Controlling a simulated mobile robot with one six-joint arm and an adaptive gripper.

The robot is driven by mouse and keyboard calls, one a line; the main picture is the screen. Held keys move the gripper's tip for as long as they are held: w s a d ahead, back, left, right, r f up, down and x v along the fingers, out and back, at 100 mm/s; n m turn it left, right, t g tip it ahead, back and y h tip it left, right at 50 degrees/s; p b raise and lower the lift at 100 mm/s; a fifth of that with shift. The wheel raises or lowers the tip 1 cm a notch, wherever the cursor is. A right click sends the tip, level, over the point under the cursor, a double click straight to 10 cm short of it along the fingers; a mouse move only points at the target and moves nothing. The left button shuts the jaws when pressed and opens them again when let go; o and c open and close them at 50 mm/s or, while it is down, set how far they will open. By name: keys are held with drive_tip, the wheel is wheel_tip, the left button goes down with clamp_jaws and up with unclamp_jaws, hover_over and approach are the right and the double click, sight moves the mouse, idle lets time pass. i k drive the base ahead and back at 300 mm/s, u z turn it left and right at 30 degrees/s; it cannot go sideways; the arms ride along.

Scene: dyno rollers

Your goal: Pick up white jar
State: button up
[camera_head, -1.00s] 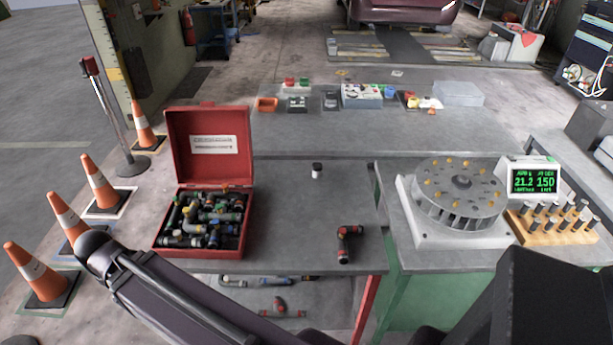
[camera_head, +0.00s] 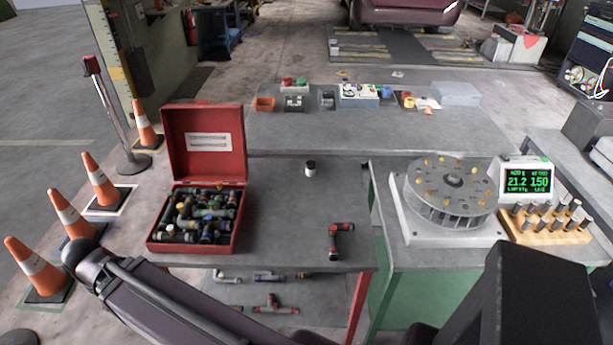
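A small white jar (camera_head: 310,169) with a black lid stands upright on the grey table (camera_head: 285,225), near its back edge and right of the red toolbox. Nothing touches it. My arm's dark links cross the bottom of the view, well in front of the jar. My gripper is not in view.
An open red toolbox (camera_head: 204,145) full of fittings stands left of the jar. A red-and-black elbow fitting (camera_head: 341,240) lies front right. A rotary carousel (camera_head: 450,194), a green display (camera_head: 527,181) and a wooden peg block (camera_head: 546,226) stand on the right bench.

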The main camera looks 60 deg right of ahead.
sight(310, 165)
drive_tip(key=u, duration=0.05)
drive_tip(key=k, duration=0.95)
drive_tip(key=z, duration=0.55)
